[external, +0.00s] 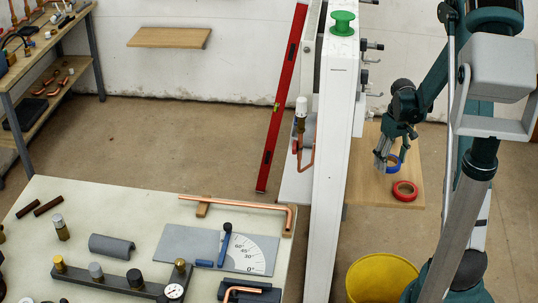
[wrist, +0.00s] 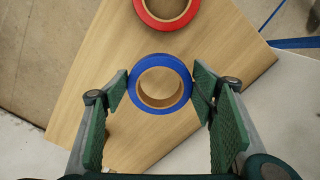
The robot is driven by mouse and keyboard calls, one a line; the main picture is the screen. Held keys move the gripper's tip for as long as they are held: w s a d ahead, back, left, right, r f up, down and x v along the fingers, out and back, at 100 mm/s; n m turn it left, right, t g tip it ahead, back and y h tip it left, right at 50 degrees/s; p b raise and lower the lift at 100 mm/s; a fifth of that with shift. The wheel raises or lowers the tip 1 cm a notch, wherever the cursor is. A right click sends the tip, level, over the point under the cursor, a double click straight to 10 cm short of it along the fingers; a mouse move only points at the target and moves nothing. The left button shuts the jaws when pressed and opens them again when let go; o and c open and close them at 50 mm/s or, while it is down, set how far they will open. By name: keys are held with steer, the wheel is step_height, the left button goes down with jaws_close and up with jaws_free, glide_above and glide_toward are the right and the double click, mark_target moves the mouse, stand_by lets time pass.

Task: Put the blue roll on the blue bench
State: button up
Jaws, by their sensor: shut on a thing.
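The blue roll (external: 395,161) is a ring of blue tape with a tan core, at the wooden board (external: 371,188) right of the white upright panel. My gripper (external: 386,163) is at it, pointing down. In the wrist view the blue roll (wrist: 160,108) is between the green pads of my gripper (wrist: 160,88), which is shut on its outer sides. Whether the roll still touches the board is hard to tell. I cannot make out a blue bench in either view; a thin blue strip (wrist: 294,43) shows at the wrist view's right edge.
A red roll (external: 405,191) lies on the board close to the blue one. The tall white panel (external: 336,120) stands left of my gripper, with a green spool (external: 342,23) on top. A yellow bucket (external: 380,280) is in front. A cluttered pale table (external: 110,205) is at left.

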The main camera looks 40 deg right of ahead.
mark_target(384, 174)
steer(key=shift+f, duration=0.1)
steer(key=shift+f, duration=1.75)
steer(key=shift+f+b, duration=0.2)
steer(key=shift+b, duration=0.25)
steer(key=o, duration=0.9)
steer(key=shift+r, duration=0.2)
steer(key=shift+r+p, duration=0.9)
steer(key=shift+r, duration=5.1)
steer(key=shift+o, duration=0.4)
